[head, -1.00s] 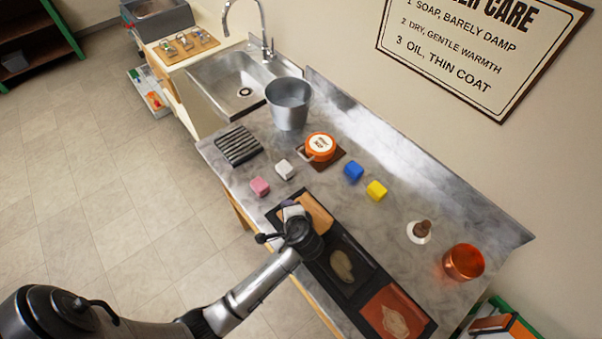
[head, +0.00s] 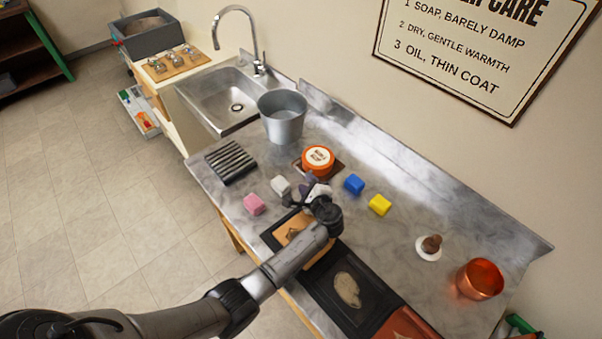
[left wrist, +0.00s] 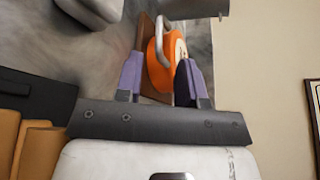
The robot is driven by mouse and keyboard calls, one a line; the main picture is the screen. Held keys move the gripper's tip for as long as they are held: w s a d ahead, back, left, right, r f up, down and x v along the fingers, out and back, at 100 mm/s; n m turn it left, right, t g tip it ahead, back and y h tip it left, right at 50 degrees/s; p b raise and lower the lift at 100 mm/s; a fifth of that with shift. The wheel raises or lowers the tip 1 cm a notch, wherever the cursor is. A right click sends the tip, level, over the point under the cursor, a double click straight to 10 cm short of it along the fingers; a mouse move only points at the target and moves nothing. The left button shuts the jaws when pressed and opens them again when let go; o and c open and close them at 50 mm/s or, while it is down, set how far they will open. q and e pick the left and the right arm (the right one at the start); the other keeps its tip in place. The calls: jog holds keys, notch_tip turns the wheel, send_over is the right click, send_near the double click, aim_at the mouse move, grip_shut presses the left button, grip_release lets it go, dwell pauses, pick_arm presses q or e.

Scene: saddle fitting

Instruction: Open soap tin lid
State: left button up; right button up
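The soap tin (head: 317,163) is round and orange with a pale label on its lid (head: 318,156). It stands on a brown square mat (head: 336,167) on the metal counter, and the lid looks shut. My left gripper (head: 308,187) is just in front of the tin, on its near side. In the left wrist view my left gripper (left wrist: 160,84) is open, its two purple fingers apart. The tin (left wrist: 158,66) shows beyond and between them, with a metal loop (left wrist: 163,40) on its side. I cannot tell whether the fingers touch it. My right gripper is out of view.
A white block (head: 281,186) and a pink block (head: 254,204) lie left of the gripper, blue (head: 354,184) and yellow (head: 380,205) blocks right. A metal bucket (head: 283,118) stands behind the tin. A black tray (head: 322,303) with leather pieces lies nearest. A copper pot (head: 480,279) stands right.

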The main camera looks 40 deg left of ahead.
aim_at(301, 172)
pick_arm(q)
jog(key=shift+x, duration=3.05)
jog(key=shift+c, duration=0.4)
jog(key=shift+f, duration=0.1)
grip_shut()
